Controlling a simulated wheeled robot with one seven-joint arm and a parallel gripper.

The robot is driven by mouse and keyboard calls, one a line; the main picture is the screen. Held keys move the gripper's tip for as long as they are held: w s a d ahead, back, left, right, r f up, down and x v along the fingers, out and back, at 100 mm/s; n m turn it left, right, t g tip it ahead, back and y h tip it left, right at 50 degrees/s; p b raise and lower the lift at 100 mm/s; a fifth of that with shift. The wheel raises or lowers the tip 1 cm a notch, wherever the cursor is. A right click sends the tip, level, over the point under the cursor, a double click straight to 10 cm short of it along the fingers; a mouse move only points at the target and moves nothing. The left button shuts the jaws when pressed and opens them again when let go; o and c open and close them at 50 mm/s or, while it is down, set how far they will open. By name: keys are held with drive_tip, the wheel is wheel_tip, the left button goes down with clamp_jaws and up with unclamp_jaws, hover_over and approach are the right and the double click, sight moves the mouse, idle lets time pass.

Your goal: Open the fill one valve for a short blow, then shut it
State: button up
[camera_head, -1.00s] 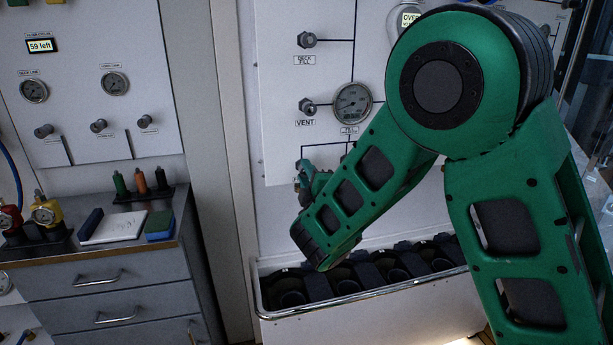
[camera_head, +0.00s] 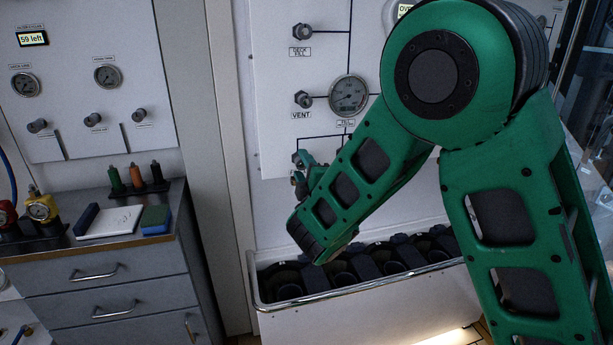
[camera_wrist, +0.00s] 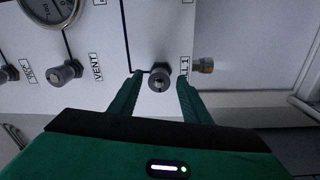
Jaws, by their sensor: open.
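The fill one valve is a dark round knob (camera_wrist: 159,79) on the white panel. In the wrist view it sits between the tips of my gripper (camera_wrist: 158,85). The two green fingers stand apart, one on each side of the knob, with gaps visible. A label ending in "L 1" (camera_wrist: 184,68) is partly hidden by the right finger. In the head view my gripper (camera_head: 306,178) is at the panel's lower left, just below the valve (camera_head: 298,157), and partly covers its surroundings. I cannot tell the knob's turn position.
The vent knob (camera_wrist: 63,73) and a gauge (camera_head: 348,95) are nearby on the panel. Below is a metal-rimmed trough (camera_head: 262,303) with dark round sockets. A drawer cabinet (camera_head: 110,285) stands left.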

drive_tip(key=v, duration=1)
drive_tip(key=shift+s, duration=0.15)
drive_tip(key=shift+d, duration=0.1)
idle(2.0)
